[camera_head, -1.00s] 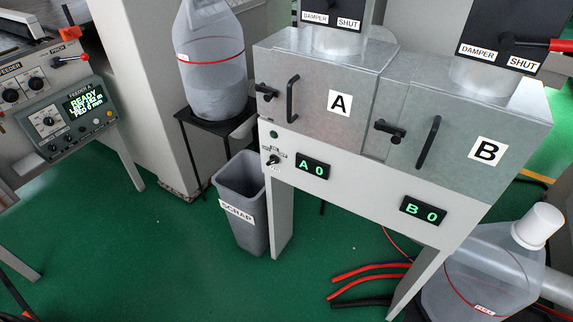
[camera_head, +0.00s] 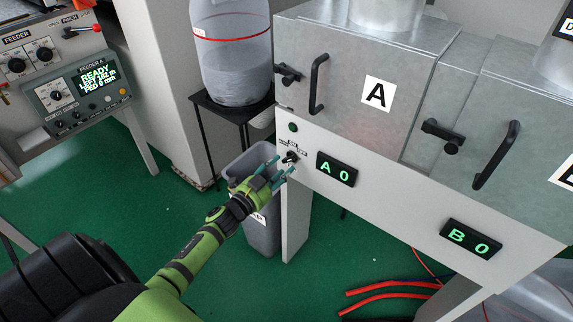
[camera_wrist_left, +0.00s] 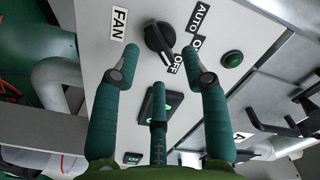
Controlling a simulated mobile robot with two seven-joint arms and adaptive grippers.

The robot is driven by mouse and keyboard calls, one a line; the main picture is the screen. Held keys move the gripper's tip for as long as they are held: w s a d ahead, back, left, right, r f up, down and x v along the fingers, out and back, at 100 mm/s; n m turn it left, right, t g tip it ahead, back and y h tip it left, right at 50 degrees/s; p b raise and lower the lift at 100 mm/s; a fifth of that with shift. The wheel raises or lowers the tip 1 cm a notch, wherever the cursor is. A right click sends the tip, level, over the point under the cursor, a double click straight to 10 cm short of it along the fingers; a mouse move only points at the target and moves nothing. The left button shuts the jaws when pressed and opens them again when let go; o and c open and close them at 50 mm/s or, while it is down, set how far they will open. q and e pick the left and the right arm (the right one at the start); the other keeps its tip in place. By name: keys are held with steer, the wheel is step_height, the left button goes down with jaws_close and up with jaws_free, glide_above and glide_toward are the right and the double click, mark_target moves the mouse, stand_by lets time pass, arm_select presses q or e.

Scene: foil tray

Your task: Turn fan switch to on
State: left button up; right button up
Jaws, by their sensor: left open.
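The fan switch is a black rotary knob (camera_wrist_left: 158,38) on the grey cabinet front, beside a FAN label (camera_wrist_left: 119,24) and AUTO, ON and OFF labels (camera_wrist_left: 193,42). Its handle appears to lie toward the OFF label. In the head view the small knob (camera_head: 290,157) sits left of the A 0 display. My left gripper (camera_head: 280,173) is open just in front of it. In the left wrist view the gripper's teal fingers (camera_wrist_left: 160,58) are spread, with the knob beyond and between the upper two tips; contact cannot be told. My right gripper is not in view.
A green round button (camera_wrist_left: 232,59) is near the switch; above it in the head view are door handles, such as the one on door A (camera_head: 318,84). A grey scrap bin (camera_head: 262,235) stands behind my left forearm. Red hoses (camera_head: 390,288) lie on the floor.

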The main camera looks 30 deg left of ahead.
arm_select(q)
steer(key=shift+w+d, duration=0.1)
steer(key=shift+w, duration=1.15)
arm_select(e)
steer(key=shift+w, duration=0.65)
arm_select(q)
jaws_close()
steer(key=shift+f, duration=0.1)
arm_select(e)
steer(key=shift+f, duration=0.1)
arm_select(q)
steer(key=shift+f+m+b, duration=0.2)
steer(key=shift+m+b, duration=1.55)
steer(key=shift+m, duration=2.55)
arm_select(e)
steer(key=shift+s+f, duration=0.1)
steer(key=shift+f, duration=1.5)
